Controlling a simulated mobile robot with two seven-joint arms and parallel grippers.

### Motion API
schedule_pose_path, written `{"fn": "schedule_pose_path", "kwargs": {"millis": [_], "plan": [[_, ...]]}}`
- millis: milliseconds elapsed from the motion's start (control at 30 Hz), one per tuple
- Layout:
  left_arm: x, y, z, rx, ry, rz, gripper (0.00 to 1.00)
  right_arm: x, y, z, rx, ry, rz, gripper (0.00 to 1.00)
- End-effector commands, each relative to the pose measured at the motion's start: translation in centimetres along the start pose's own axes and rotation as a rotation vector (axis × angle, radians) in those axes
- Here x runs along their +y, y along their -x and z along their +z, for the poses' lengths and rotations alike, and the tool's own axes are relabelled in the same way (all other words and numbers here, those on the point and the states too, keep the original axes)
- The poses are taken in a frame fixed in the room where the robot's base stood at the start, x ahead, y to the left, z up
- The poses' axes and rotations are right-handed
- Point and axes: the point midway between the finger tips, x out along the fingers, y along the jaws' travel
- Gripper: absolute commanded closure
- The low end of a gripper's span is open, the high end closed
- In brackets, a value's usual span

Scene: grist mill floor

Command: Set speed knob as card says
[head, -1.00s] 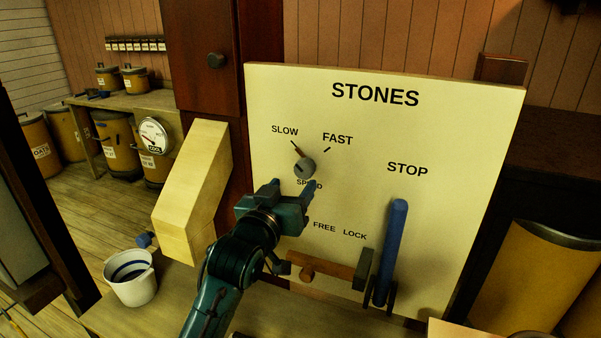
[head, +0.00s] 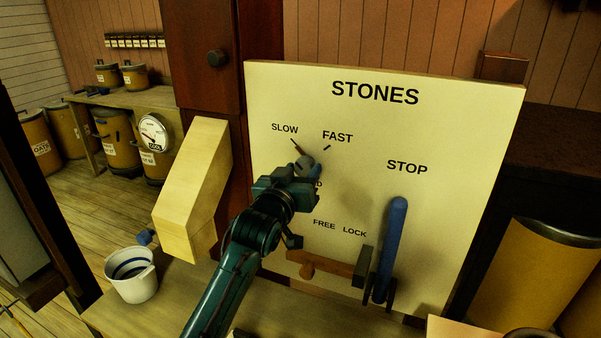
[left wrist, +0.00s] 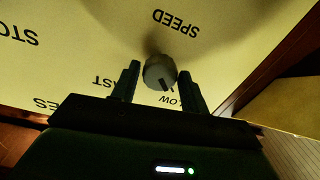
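The grey speed knob (head: 303,162) sits on the cream STONES panel (head: 440,125), below the SLOW and FAST marks. It also shows in the left wrist view (left wrist: 159,71), where its dark pointer line is turned toward the SLOW side. My left gripper (head: 308,171) is at the knob. In the left wrist view the left gripper (left wrist: 160,84) is open, one finger on each side of the knob, with a gap visible on both sides. In the head view it partly hides the knob and the SPEED label. My right gripper is not in view. I see no readable card.
A blue STOP lever (head: 391,245) and a wooden FREE/LOCK bar (head: 325,265) stick out low on the panel. A slanted wooden chute (head: 192,190) stands left, above a white bucket (head: 131,274). A round gauge (head: 153,134) is further back.

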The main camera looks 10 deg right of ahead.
Motion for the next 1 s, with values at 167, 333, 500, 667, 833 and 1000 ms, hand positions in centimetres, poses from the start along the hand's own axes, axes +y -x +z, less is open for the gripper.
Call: {"fn": "schedule_pose_path", "kwargs": {"millis": [167,333,500,667,833,1000], "plan": [[0.0,0.01,0.02,0.0,0.0,0.0,0.7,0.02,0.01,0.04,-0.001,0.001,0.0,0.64],[0.0,0.02,0.03,-0.001,0.0,0.0,0.84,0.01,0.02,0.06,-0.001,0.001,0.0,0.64],[0.0,0.02,0.02,-0.001,-0.007,0.0,0.85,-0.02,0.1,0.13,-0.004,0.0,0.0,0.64],[0.01,0.01,-0.01,0.0,-0.043,0.0,0.85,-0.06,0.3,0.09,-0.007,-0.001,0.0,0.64],[-0.03,0.0,-0.05,0.002,-0.135,0.0,0.85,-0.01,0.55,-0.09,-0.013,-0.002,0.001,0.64],[-0.05,0.0,-0.08,0.006,-0.274,0.001,0.85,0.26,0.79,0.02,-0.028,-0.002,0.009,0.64]]}}
